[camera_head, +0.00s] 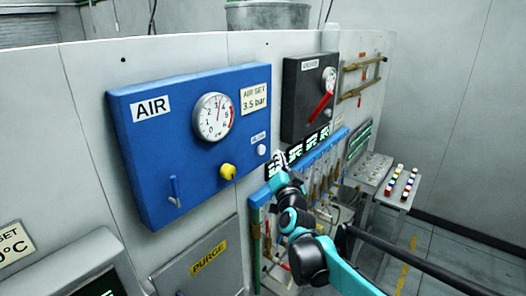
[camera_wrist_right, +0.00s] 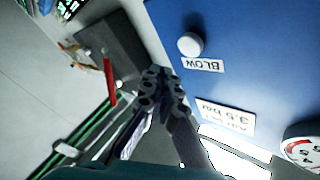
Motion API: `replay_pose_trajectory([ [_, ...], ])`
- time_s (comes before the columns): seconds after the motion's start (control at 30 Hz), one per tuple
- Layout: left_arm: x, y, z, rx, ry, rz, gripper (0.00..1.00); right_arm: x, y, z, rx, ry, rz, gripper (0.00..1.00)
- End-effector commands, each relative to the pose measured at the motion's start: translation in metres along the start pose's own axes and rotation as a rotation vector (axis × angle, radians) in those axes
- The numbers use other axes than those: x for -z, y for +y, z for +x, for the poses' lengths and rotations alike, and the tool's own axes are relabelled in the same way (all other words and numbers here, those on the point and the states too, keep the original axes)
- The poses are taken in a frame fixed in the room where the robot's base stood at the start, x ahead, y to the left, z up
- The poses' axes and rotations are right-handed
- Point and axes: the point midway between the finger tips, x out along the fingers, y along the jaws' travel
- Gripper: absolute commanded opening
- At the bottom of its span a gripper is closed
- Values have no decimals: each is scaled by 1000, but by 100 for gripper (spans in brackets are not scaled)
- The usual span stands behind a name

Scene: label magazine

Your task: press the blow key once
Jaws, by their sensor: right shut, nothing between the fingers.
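The blow key is a round white button (camera_head: 262,149) at the lower right of the blue AIR panel (camera_head: 150,190). In the right wrist view the key (camera_wrist_right: 190,44) sits beside its BLOW label (camera_wrist_right: 202,65). My right gripper (camera_head: 279,156) is just right of the key in the head view, near the panel's right edge. In the wrist view its fingertips (camera_wrist_right: 161,74) are shut with nothing held, and they appear apart from the key. My left gripper is not in view.
The AIR panel also bears a pressure gauge (camera_head: 213,116), a yellow knob (camera_head: 228,171) and a blue lever (camera_head: 175,190). A dark panel with a red handle (camera_head: 320,107) is to the right. Below it are a row of green-lit displays (camera_head: 317,141) and several hanging tools.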

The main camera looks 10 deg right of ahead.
Motion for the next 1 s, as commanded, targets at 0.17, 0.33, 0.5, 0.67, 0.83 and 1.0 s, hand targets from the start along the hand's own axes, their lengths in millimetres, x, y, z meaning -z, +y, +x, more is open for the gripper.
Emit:
replay_pose_trajectory([
  [0.17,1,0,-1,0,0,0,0,9,8,-11,0,1,-1,0],
  [0.33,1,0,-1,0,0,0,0,11,11,-15,-1,1,0,0],
  [0.5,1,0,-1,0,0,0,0,11,11,-15,0,0,0,0],
  [0.67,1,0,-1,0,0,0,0,11,11,-15,0,0,0,0],
  [0.83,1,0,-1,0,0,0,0,11,11,-15,0,0,0,0],
  [1.0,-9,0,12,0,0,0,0,-6,20,-26,-7,-35,-23,0],
])
